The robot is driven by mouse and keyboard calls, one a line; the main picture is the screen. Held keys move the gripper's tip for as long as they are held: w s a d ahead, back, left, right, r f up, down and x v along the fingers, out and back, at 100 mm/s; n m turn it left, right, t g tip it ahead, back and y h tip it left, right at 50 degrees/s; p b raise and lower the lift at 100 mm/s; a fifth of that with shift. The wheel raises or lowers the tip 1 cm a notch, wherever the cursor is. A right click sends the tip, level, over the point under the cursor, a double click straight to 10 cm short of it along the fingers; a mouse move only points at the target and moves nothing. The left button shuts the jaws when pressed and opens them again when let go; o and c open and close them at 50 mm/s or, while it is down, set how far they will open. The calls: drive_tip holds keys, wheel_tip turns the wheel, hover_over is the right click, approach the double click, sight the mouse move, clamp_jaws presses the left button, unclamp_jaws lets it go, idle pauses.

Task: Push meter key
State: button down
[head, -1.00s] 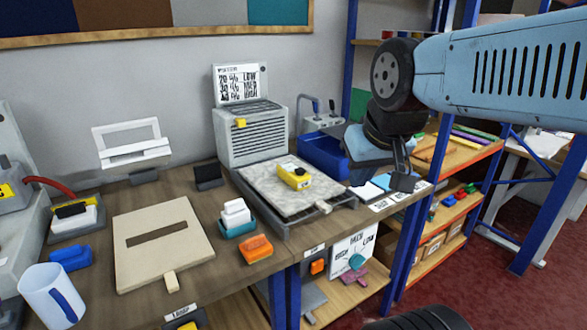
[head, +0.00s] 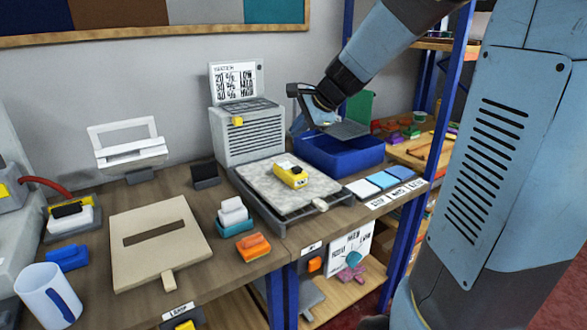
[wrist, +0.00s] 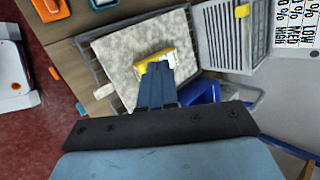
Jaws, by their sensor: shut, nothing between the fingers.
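The yellow meter (head: 290,175) lies on the pale speckled rug sample (head: 262,192) in the grey tray. It has a small dark patch on top; I cannot make out its key. My gripper (head: 298,127) is shut and empty, above and behind the tray, apart from the meter. In the wrist view, the closed fingers (wrist: 158,72) point at the meter (wrist: 145,62) and hide part of it.
A grey vented box (head: 245,135) with a printed sign stands behind the tray. A blue bin (head: 340,160) is to the right, near my gripper. Blue shelf posts (head: 405,245) rise at the right. An orange-handled block (head: 253,247) sits in front.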

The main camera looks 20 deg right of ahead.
sight(299, 169)
drive_tip(key=w+d+f+m+t, duration=0.1)
drive_tip(key=w+d+f+m, duration=0.2)
drive_tip(key=w+m, duration=0.3)
drive_tip(key=w+f, duration=0.1)
drive_tip(key=w, duration=0.2)
drive_tip(key=shift+w, duration=0.35)
drive_tip(key=shift+f, duration=0.2)
drive_tip(key=shift+f, duration=4.3)
drive_tip(key=shift+f, duration=0.1)
drive_tip(key=shift+f, duration=0.25)
drive_tip(key=shift+f, duration=0.5)
drive_tip(key=shift+r, duration=0.95)
